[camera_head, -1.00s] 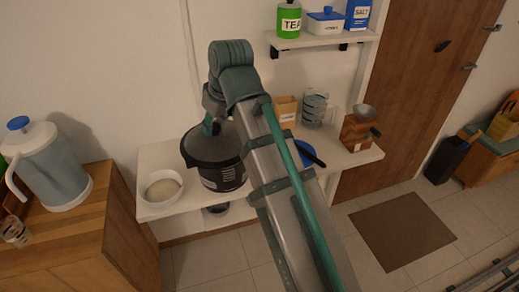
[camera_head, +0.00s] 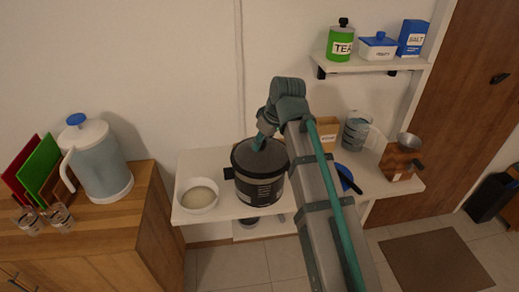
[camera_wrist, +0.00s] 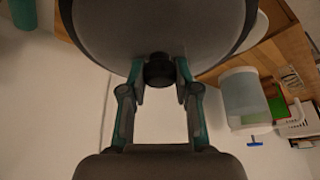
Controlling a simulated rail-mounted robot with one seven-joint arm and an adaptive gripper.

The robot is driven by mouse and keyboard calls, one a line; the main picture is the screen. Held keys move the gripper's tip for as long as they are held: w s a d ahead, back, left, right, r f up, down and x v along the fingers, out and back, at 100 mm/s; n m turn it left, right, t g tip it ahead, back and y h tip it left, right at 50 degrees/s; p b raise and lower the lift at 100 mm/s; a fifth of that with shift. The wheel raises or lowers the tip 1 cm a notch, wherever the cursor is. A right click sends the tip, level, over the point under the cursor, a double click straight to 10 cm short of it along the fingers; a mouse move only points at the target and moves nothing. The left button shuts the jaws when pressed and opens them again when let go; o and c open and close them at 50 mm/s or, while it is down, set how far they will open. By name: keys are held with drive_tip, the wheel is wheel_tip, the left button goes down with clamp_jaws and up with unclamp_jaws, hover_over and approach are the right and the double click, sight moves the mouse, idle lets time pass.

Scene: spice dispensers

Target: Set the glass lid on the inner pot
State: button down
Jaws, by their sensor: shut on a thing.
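The black pot (camera_head: 262,190) with a printed label stands on the white shelf, and a dark handle shows on its left side. The dark, round glass lid (camera_head: 243,156) is over the pot's mouth, roughly level. I cannot tell whether it touches the rim. My gripper (camera_head: 261,142) points down at the lid's middle. In the wrist view, the two fingers of my gripper (camera_wrist: 160,76) are shut on the black knob (camera_wrist: 159,69) of the lid (camera_wrist: 160,28). The inside of the pot, including any inner pot, is hidden under the lid.
A white bowl (camera_head: 199,206) with pale contents stands left of the pot on the white shelf (camera_head: 222,212). A blue pan (camera_head: 344,175), glass containers (camera_head: 354,135) and a wooden grinder (camera_head: 397,162) stand to the right. A wooden cabinet (camera_head: 150,220) carries a jug (camera_head: 98,160).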

sight(260, 152)
drive_tip(key=shift+w+a+f+p, duration=0.2)
drive_tip(key=shift+w+f+p, duration=0.05)
drive_tip(key=shift+w+f, duration=0.6)
drive_tip(key=shift+w+a+f+p, duration=0.2)
drive_tip(key=shift+w+f, duration=0.4)
drive_tip(key=shift+f, duration=0.35)
drive_tip(key=shift+s+f, duration=0.15)
drive_tip(key=shift+f, duration=1.3)
drive_tip(key=c, duration=0.8)
unclamp_jaws()
drive_tip(key=shift+f, duration=0.1)
drive_tip(key=shift+c, duration=0.2)
drive_tip(key=b+v, duration=0.2)
drive_tip(key=v, duration=1)
